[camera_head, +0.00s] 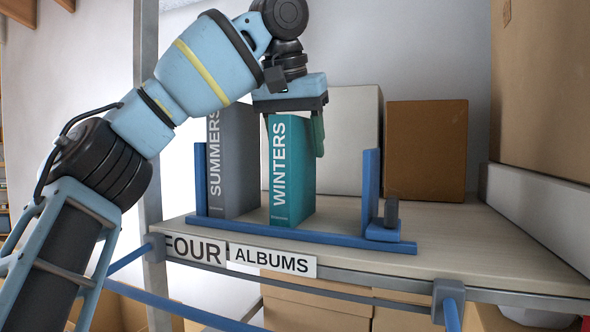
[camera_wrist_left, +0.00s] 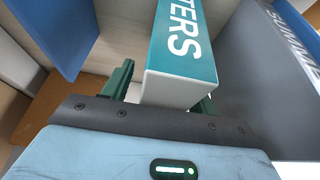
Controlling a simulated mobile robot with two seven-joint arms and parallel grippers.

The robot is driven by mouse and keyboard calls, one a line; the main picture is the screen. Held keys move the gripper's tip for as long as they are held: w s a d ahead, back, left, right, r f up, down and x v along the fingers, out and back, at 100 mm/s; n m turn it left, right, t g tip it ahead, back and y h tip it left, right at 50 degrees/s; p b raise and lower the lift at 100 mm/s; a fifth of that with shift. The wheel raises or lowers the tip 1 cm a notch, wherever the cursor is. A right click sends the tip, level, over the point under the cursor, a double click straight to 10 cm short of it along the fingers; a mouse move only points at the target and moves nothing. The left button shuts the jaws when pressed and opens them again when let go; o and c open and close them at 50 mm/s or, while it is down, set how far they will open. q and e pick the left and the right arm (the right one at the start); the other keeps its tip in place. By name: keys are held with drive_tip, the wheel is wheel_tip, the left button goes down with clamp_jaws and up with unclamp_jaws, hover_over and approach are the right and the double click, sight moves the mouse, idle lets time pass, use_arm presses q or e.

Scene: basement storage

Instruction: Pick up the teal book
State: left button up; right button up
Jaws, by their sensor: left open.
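The teal book (camera_head: 292,170), lettered WINTERS, stands upright on the shelf. My left gripper (camera_head: 294,128) is over its top edge, open. In the left wrist view, the teal book (camera_wrist_left: 178,58) lies between the two green fingers of my left gripper (camera_wrist_left: 163,92), one on each side. A gap shows at the left finger; the right finger is partly hidden behind the book. In the head view one finger shows at the book's right side; the other is hidden. My right gripper is not in view.
A grey book (camera_head: 232,165), lettered SUMMERS, stands left of the teal one. A blue rack (camera_head: 300,234) with upright ends surrounds them; space is free right of the teal book. A white box (camera_head: 352,135) and brown box (camera_head: 426,150) stand behind. Shelf labels (camera_head: 272,260) mark the front edge.

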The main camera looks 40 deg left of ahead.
use_arm(q)
drive_tip(key=shift+f, duration=0.25)
idle(0.3)
clamp_jaws()
